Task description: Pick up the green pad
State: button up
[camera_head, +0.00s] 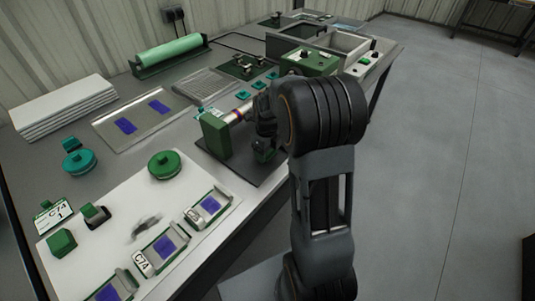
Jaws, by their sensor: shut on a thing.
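My gripper (264,143) is over the dark base plate of the bench fixture, partly hidden by my own arm. It is shut on a small dark-green piece, which I take for the green pad (264,154), at its fingertips. I cannot tell whether the pad touches the plate below. An upright green block (216,136) of the fixture stands just left of my gripper. A green cube (61,242) and a round green knobbed piece (164,165) sit on the white board to the left.
The white board (115,225) also bears green-framed trays with blue squares. Several small teal pieces (243,94) lie behind the fixture. A green box (308,62) and open trays stand farther back. A green roll (168,52) lies along the wall. The floor (440,150) at right is clear.

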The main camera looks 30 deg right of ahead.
jog(key=s+a+r+p, duration=0.1)
jog(key=s+a+r, duration=0.8)
jog(key=a+r, duration=0.1)
jog(key=shift+s+a+r, duration=0.2)
jog(key=shift+s+r, duration=0.05)
jog(key=shift+r, duration=0.15)
